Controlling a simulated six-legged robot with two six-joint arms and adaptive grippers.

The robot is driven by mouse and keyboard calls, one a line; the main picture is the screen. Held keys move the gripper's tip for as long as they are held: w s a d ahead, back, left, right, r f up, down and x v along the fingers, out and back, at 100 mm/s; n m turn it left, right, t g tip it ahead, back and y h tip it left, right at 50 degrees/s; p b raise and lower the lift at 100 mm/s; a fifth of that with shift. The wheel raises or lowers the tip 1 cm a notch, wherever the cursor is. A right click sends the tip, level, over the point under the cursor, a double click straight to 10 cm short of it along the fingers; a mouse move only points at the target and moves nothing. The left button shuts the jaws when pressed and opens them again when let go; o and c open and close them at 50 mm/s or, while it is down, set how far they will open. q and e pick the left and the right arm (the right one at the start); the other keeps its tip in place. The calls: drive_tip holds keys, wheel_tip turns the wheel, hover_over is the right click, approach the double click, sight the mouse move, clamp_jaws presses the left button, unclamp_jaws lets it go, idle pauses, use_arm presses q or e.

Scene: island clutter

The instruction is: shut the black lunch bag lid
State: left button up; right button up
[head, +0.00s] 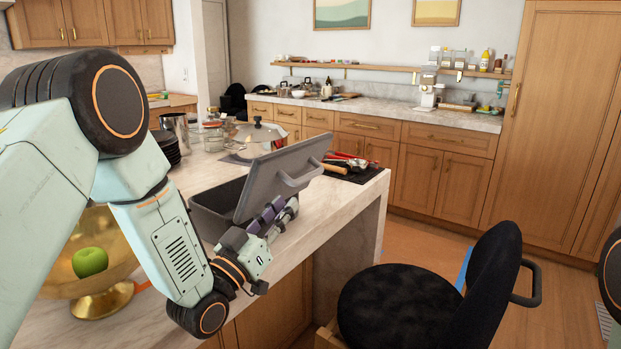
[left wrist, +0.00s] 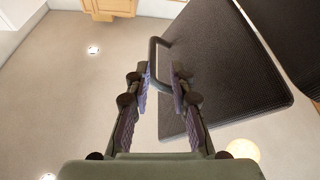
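The black lunch bag (head: 216,207) looks like a dark grey box on the island counter. Its lid (head: 280,170) stands open, tilted up, with a bar handle (head: 302,182) on its outer side. My left gripper (head: 284,203) is in front of the lid, just below the handle. In the left wrist view, the fingers (left wrist: 160,78) are spread apart, and part of the handle (left wrist: 153,62) lies between their tips. The lid (left wrist: 225,75) fills the upper right there. The fingers do not appear closed on the handle. My right gripper is not in view.
A gold bowl (head: 120,262) with a green apple (head: 90,262) stands at the near left of the counter (head: 345,200). A pot with a lid (head: 257,132) and a dark mat with utensils (head: 352,172) are behind the bag. A black chair (head: 410,300) stands at the right.

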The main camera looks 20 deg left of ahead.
sight(308, 174)
use_arm(q)
drive_tip(key=x, duration=0.2)
drive_tip(key=r+x, duration=0.1)
drive_tip(key=x, duration=0.4)
drive_tip(key=shift+s+d+r, duration=0.1)
drive_tip(key=shift+d+r, duration=0.1)
drive_tip(key=shift+r, duration=0.05)
drive_tip(key=shift+w+d+r, duration=0.1)
drive_tip(key=shift+w+d, duration=0.1)
drive_tip(key=shift+w, duration=0.1)
drive_tip(key=shift+w+d+r, duration=0.1)
drive_tip(key=shift+d+r, duration=0.1)
drive_tip(key=shift+d, duration=0.25)
drive_tip(key=shift+a+f, duration=0.1)
drive_tip(key=shift+a, duration=0.3)
drive_tip(key=shift+c, duration=0.6)
drive_tip(key=shift+d, duration=0.25)
clamp_jaws()
drive_tip(key=shift+a, duration=0.1)
